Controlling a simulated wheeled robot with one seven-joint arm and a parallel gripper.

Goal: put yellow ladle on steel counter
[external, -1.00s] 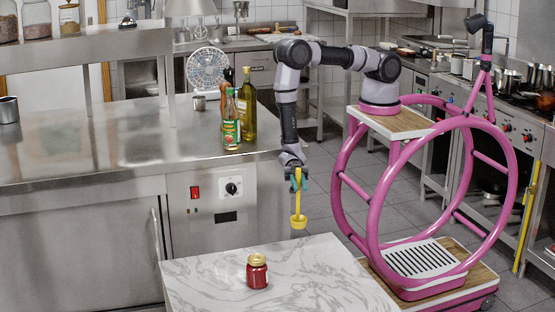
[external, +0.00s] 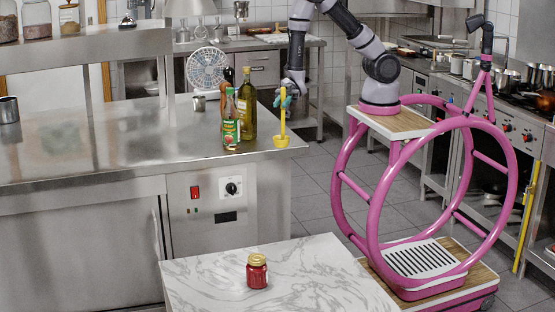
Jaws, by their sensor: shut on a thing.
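The yellow ladle (external: 283,128) hangs upright from my gripper (external: 284,99), its cup at the bottom. My gripper is shut on the upper part of its handle. In the picture the cup overlaps the right end of the steel counter (external: 130,165), close to the right edge. I cannot tell whether the cup touches the counter top or is a little above it.
A green-labelled bottle (external: 230,122) and an oil bottle (external: 248,108) stand on the counter just left of the ladle. A red jar (external: 257,271) stands on the marble table (external: 200,285).

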